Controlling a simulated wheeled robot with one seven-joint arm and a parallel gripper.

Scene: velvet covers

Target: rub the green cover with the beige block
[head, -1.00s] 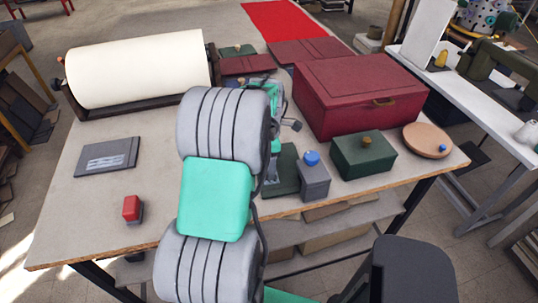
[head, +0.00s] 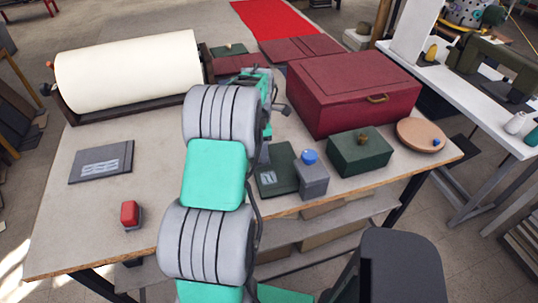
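A flat dark green cover (head: 284,173) with a pale printed mark lies on the table, just right of my arm in the head view. Its left part is hidden behind my arm. My arm reaches forward over the table, and its far end is mostly behind its own thick links. The fingers of my gripper cannot be made out, nor whether they hold anything. I cannot make out a beige block; it may be hidden by my arm.
Right of the cover stand a grey box with a blue knob (head: 311,180), a green box (head: 360,155), a round tan lid (head: 420,134) and a large red chest (head: 352,95). A white roll (head: 128,70), grey folder (head: 101,162) and red button (head: 130,214) are left.

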